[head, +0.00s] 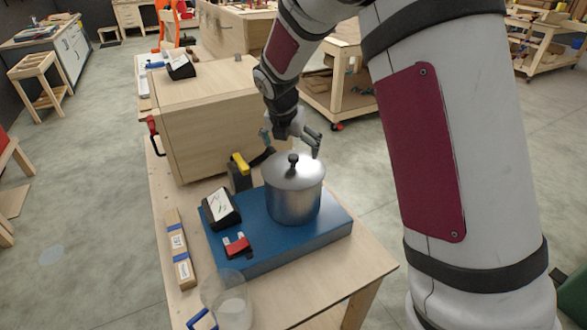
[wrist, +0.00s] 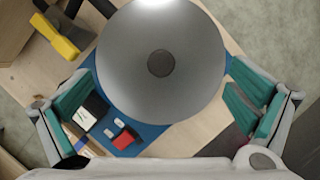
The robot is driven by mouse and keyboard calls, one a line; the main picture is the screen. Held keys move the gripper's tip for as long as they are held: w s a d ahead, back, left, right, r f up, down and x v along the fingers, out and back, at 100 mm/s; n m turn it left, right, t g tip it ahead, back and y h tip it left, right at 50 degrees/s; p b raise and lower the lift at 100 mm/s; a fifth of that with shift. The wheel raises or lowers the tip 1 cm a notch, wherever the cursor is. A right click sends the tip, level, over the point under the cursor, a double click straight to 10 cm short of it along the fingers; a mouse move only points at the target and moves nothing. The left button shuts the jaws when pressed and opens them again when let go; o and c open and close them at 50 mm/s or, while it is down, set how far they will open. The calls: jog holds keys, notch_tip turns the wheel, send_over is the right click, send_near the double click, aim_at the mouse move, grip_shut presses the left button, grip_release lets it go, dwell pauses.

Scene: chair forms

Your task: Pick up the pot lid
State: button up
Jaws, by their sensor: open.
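The pot lid (head: 288,169) is a silver, slightly domed disc with a dark knob (head: 293,160) at its centre. It sits on a silver metal pot (head: 295,203), which stands on a blue block (head: 270,249). In the wrist view the lid (wrist: 135,85) fills the upper middle and hides the pot, with the dark knob (wrist: 161,63) facing the camera. My gripper (head: 291,143) is above the pot and points down, with its fingers spread apart. In the wrist view the green-padded fingers of my gripper (wrist: 160,105) are on either side of the lid, and nothing is held.
A black-and-white device (head: 221,207) and a red item (head: 237,247) lie on the blue block left of the pot. A yellow-and-black tool (head: 240,168) stands behind. A large wooden box (head: 205,115) occupies the back of the table. A clear container (head: 230,300) is at the front.

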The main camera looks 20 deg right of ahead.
aim_at(293, 157)
jog(key=shift+p+x, duration=0.55)
jog(key=shift+x, duration=1.85)
jog(key=shift+s, duration=0.15)
jog(key=c, duration=1.8)
jog(key=shift+s+f, duration=0.1)
grip_shut()
